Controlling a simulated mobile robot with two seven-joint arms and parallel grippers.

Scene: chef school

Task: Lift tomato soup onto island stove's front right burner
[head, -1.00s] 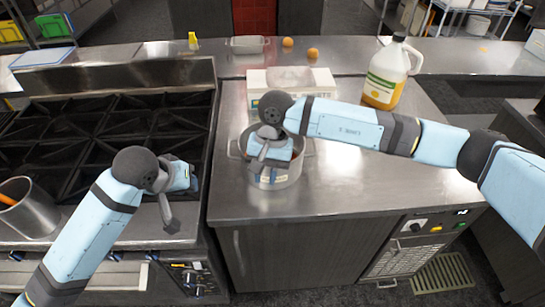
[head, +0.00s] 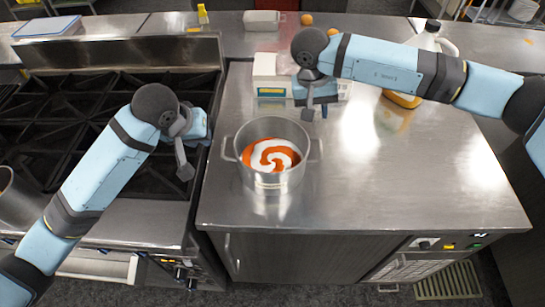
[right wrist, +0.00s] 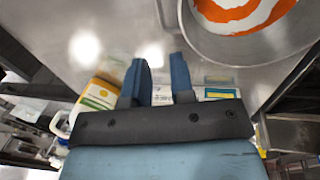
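The tomato soup, orange-red with a white swirl (head: 270,155), is in a steel two-handled pot (head: 268,182) on the counter, right of the stove. The pot also shows at the top right in the right wrist view (right wrist: 252,48). The black-grated island stove (head: 95,125) is at left; its front right burner is partly hidden by my left arm. My right gripper (head: 316,108) is apart from the pot, behind and right of it; its fingers (right wrist: 160,78) are spread and empty. My left gripper (head: 187,160) is over the stove's right edge, left of the pot; its finger gap is unclear.
A white box (head: 268,75) stands behind the pot. A jug of yellow liquid (head: 430,38) is at the back right, partly hidden by my right arm. A steel container (head: 15,205) is at the stove's left. The counter right of the pot is clear.

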